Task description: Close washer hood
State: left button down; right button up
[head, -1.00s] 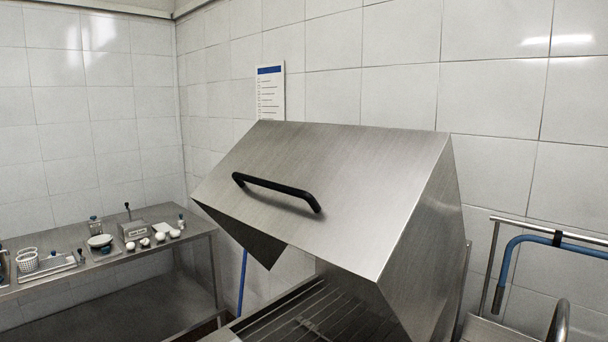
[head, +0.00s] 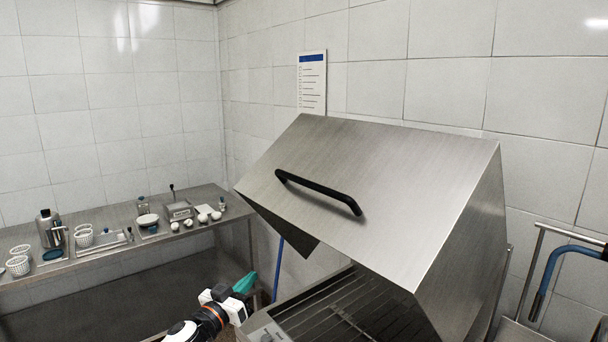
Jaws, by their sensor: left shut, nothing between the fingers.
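The washer hood (head: 390,190) is a large brushed-steel box cover. It is raised and tilted open above the washer's rack bed (head: 345,310). A black bar handle (head: 318,193) runs across its sloping front face. My left gripper (head: 234,303) is low in the head view, left of the washer's front corner. It is below the handle in the picture and apart from the hood. My right gripper is not in view.
A steel side table (head: 110,248) along the left carries baskets (head: 84,237), a metal jug (head: 48,228) and small items. A rail with a blue hose (head: 545,280) stands at right.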

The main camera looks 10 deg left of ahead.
pick_arm(q)
jog(key=s+d+r+m+g+h+p, duration=0.1)
jog(key=s+d+r+m+h, duration=0.15)
jog(key=r, duration=0.55)
jog(key=s+d+r+m+h, duration=0.1)
jog(key=s+d+r+h, duration=0.15)
jog(key=r, duration=0.65)
jog(key=s+d+r+m+g+h+p, duration=0.1)
jog(key=s+d+r+m+h, duration=0.15)
jog(key=r, duration=0.55)
jog(key=shift+n+h, duration=0.3)
jog(key=shift+h, duration=0.15)
jog(key=p+x, duration=0.1)
jog(key=x, duration=0.2)
jog(key=f+p+x, duration=0.1)
jog(key=x, duration=0.2)
jog(key=w+f+p+x, duration=0.1)
jog(key=x, duration=0.2)
jog(key=shift+w+d+r+p, duration=0.1)
jog(key=shift+w+d+p, duration=0.05)
jog(key=shift+w+p, duration=0.15)
jog(key=shift+f, duration=0.65)
